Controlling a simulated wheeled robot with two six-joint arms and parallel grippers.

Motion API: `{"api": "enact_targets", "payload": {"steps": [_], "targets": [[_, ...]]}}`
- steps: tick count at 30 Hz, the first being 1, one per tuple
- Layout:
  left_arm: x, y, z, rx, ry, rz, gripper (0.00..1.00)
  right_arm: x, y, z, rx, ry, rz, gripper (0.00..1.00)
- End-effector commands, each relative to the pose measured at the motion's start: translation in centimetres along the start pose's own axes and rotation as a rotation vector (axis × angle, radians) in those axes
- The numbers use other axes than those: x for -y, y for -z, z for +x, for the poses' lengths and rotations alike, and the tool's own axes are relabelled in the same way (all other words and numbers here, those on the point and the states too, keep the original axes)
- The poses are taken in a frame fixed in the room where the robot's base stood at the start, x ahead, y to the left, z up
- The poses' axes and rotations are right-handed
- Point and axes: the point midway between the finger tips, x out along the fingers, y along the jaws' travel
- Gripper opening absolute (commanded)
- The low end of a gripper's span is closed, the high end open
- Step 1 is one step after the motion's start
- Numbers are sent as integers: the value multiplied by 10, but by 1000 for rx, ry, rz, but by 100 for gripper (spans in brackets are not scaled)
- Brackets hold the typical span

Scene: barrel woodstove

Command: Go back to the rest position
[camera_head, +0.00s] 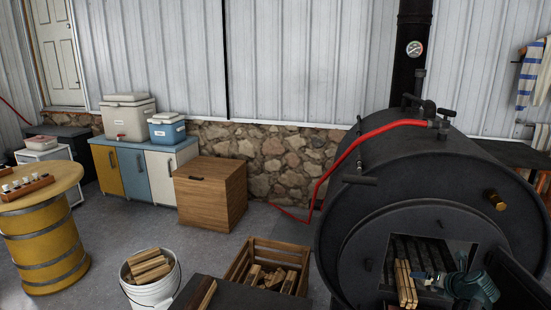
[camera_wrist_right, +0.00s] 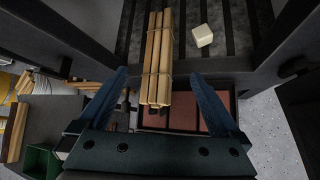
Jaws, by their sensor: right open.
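My right gripper (camera_head: 428,279) is at the open mouth of the black barrel woodstove (camera_head: 360,235). In the right wrist view its two blue fingers (camera_wrist_right: 159,76) are spread wide. A tied bundle of wooden sticks (camera_head: 405,284) rests on the dark grate inside the stove. In the wrist view the bundle (camera_wrist_right: 157,50) lies ahead of the gripper, its near end between the fingers with gaps on both sides. A small whitish cube (camera_wrist_right: 202,36) sits on the grate to the right of the bundle. My left gripper is not in view.
The stove opening's frame and the open door (camera_head: 520,285) lie close around my right arm. A wooden crate of firewood (camera_head: 237,268), a white bucket of split wood (camera_head: 158,291) and a dark low surface stand left of the stove.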

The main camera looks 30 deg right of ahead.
Motion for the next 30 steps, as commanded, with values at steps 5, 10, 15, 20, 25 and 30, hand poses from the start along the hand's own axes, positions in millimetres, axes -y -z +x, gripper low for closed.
{"api": "enact_targets", "payload": {"steps": [5,10,15,20,25,30], "targets": [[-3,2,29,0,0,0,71,3,2,41,-1,-1,-2,100],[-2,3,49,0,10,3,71,2,2,72,0,-1,-1,100],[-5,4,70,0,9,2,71,2,2,104,-1,0,-2,100],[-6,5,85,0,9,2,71,2,1,128,1,0,-2,100],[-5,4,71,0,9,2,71,-5,-8,120,1,1,0,100],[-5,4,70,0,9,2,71,-5,-8,119,1,0,0,100]]}}
